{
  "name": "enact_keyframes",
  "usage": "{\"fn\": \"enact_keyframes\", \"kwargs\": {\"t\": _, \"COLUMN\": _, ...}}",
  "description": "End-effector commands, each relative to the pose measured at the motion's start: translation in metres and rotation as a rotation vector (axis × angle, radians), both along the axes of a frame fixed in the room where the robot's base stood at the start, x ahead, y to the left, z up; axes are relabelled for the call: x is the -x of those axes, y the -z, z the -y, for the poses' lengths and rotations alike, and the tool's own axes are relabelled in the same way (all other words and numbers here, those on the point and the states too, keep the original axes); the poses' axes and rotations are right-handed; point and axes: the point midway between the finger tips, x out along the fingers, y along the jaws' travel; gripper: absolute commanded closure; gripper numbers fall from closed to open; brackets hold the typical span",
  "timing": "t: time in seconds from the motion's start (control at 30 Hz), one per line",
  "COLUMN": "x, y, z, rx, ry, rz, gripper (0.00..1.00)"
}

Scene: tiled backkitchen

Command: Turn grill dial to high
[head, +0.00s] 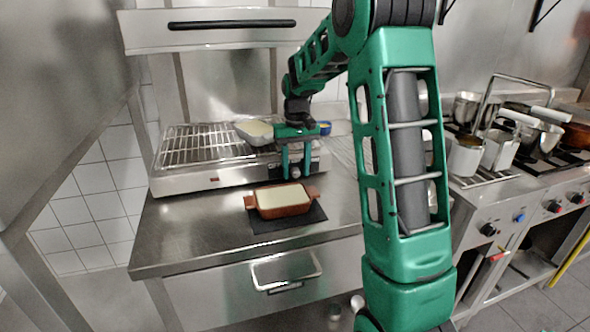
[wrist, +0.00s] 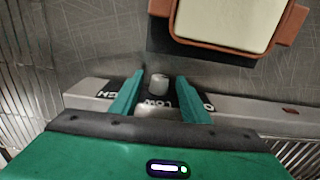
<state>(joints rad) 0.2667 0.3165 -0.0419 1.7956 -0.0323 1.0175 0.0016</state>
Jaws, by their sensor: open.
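The grill (head: 215,182) is a low steel unit with a wire rack on the left of the counter. My gripper (head: 294,172) is at the right part of its front panel, fingers pointing down. In the wrist view, my gripper (wrist: 160,88) is open, with one green finger on each side of the pale grill dial (wrist: 158,82). The dial is between the fingers, with a gap visible on both sides. Upside-down labels on the dark panel strip read LOW and part of HIGH. The dial's pointer cannot be made out.
An orange-brown dish (head: 283,202) with pale contents sits on a dark mat (head: 270,223) just in front of the grill. A pale bowl (head: 254,132) is on the rack, close to my gripper. A stove (head: 500,212) with pots stands at the right.

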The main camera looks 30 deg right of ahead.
Motion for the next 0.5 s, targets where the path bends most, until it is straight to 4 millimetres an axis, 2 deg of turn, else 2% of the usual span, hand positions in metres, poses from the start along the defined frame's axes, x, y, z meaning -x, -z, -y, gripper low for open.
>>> {"fn": "enact_keyframes", "kwargs": {"t": 0.07, "x": 0.0, "y": -0.0001, "z": 0.0001, "rx": 0.0, "ry": 0.0, "rz": 0.0, "gripper": 0.58}}
{"fn": "enact_keyframes", "kwargs": {"t": 0.23, "x": 0.0, "y": -0.0003, "z": 0.0001, "rx": 0.0, "ry": 0.0, "rz": 0.0, "gripper": 0.96}}
{"fn": "enact_keyframes", "kwargs": {"t": 0.33, "x": -0.0001, "y": -0.0003, "z": 0.0049, "rx": 0.0, "ry": 0.0, "rz": 0.0, "gripper": 0.99}}
{"fn": "enact_keyframes", "kwargs": {"t": 0.5, "x": 0.0, "y": -0.0005, "z": 0.0015, "rx": -0.007, "ry": 0.003, "rz": 0.003, "gripper": 0.99}}
